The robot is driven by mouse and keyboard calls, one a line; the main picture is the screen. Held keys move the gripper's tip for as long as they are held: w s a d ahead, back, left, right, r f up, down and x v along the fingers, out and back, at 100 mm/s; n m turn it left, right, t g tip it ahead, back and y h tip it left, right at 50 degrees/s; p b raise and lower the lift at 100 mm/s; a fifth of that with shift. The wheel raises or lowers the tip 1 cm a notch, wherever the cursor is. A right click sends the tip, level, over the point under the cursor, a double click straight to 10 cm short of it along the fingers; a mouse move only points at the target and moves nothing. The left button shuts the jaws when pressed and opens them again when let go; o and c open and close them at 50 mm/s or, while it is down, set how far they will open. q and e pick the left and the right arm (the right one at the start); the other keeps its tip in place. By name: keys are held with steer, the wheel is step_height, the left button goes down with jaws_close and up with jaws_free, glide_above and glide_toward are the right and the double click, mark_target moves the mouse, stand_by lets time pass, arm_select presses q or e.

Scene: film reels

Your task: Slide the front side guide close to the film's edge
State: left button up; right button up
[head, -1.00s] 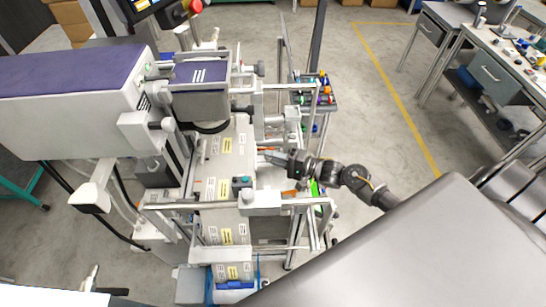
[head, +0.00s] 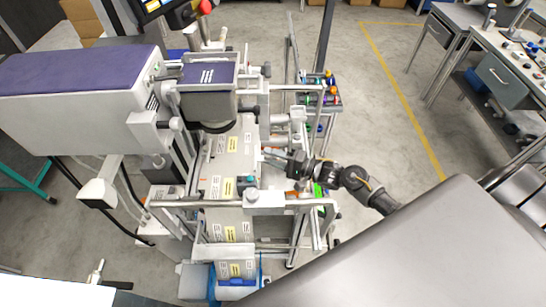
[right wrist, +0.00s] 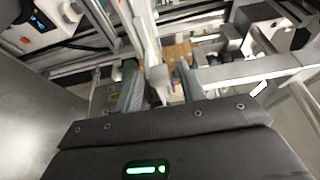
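The film (head: 228,165) is a pale grey band with yellow and white labels, running down through the machine in the head view. A light metal rail lies along its right edge beside my right gripper (head: 266,158); I cannot tell for sure whether it is the front side guide. The right gripper's fingers are apart and point left toward the film's edge. In the right wrist view, a pale upright piece (right wrist: 158,78) stands between the fingers of the right gripper (right wrist: 159,80), with gaps visible on both sides. My left gripper is not in view.
The print head (head: 208,95) hangs over the film farther back. A rack of coloured items (head: 320,95) stands right of the machine.

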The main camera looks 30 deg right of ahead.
steer(key=shift+s, duration=0.1)
steer(key=b+v, duration=0.2)
steer(key=v, duration=0.8)
steer(key=shift+s+d, duration=0.25)
